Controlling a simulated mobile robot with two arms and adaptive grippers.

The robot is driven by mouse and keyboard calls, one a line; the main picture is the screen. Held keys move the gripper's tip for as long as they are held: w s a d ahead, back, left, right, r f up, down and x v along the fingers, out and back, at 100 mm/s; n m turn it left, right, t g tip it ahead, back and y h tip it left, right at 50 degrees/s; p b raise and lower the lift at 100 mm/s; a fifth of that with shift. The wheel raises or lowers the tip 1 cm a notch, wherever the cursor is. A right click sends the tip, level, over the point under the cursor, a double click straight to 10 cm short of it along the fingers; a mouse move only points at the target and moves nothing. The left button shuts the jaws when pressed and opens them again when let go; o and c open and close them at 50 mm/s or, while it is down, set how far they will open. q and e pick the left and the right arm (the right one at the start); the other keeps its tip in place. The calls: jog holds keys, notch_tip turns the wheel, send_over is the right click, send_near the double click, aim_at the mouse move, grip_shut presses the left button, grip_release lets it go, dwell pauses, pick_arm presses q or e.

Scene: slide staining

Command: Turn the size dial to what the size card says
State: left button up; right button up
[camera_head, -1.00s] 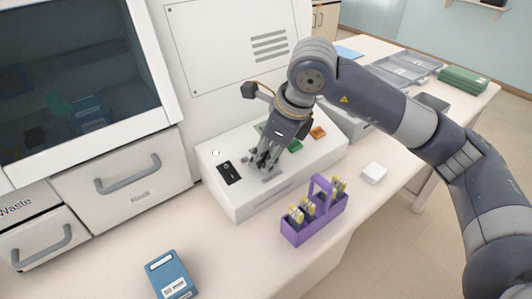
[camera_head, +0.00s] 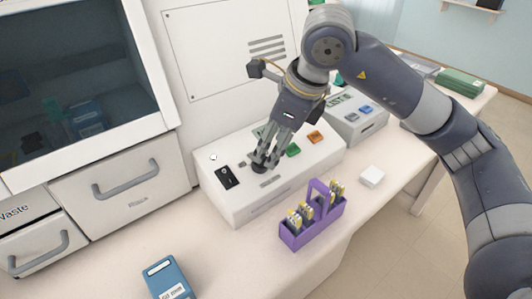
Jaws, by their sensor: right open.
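My right gripper (camera_head: 264,161) points down over the top of the white control box (camera_head: 235,204). It is open, with its fingers at a dark round knob (camera_head: 259,169), which looks like the size dial. The fingers partly hide the knob, and I cannot tell whether they touch it. The dial's marks are not readable. No card is clearly recognisable as the size card. A blue box (camera_head: 160,283) with a white printed label lies at the bottom of the view, its text too small to read surely. My left gripper is not in view.
A black rocker switch (camera_head: 227,177), a green button (camera_head: 293,150) and an orange button (camera_head: 315,137) sit on the control box. A purple rack (camera_head: 295,240) of slides stands in front. A small white block (camera_head: 372,176) lies right. A second device (camera_head: 368,122) stands behind.

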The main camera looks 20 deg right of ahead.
jog(key=v, duration=0.6)
jog(key=shift+r, duration=0.15)
jog(key=shift+s, duration=0.1)
